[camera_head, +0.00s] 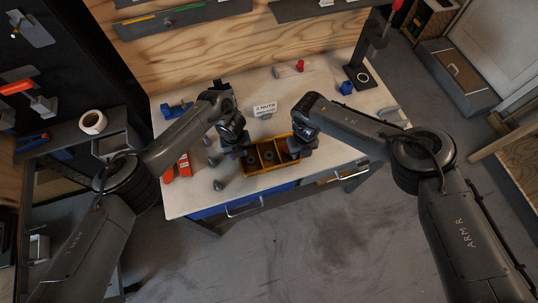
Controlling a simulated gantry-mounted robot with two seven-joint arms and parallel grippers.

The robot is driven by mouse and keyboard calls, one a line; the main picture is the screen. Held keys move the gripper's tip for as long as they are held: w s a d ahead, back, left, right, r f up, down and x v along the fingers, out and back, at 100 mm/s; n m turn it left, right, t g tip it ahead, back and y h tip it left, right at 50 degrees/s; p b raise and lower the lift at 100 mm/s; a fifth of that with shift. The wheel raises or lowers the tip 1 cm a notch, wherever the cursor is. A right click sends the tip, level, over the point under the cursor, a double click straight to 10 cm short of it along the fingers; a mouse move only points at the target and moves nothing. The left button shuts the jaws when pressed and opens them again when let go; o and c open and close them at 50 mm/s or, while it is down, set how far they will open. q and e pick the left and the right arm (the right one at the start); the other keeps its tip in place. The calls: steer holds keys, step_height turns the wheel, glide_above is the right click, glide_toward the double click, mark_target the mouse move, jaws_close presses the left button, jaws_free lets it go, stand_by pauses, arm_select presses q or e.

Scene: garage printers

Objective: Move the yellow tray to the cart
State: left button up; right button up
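The yellow tray (273,169) sits near the front edge of the white-topped workbench (205,200). It has several compartments with dark small parts in them. My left gripper (244,157) is at the tray's left end, and my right gripper (297,151) is at its right end. Both are close to or touching the end walls. The fingertips are small and dark, so I cannot tell whether either is closed on the tray. I cannot make out a cart for certain.
A small sign (264,107) stands behind the tray. Red items (184,165) and grey cone-like parts (218,185) lie left of it. A black stand (361,75) is at the back right. A tape roll (93,122) sits on the left-hand surface. The floor in front (290,245) is clear.

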arm_select(q)
steer(key=shift+f, duration=0.2)
arm_select(e)
steer(key=shift+f, duration=0.2)
arm_select(q)
steer(key=shift+c, duration=0.3)
arm_select(e)
steer(key=shift+c, duration=0.3)
arm_select(q)
jaws_close()
arm_select(e)
jaws_close()
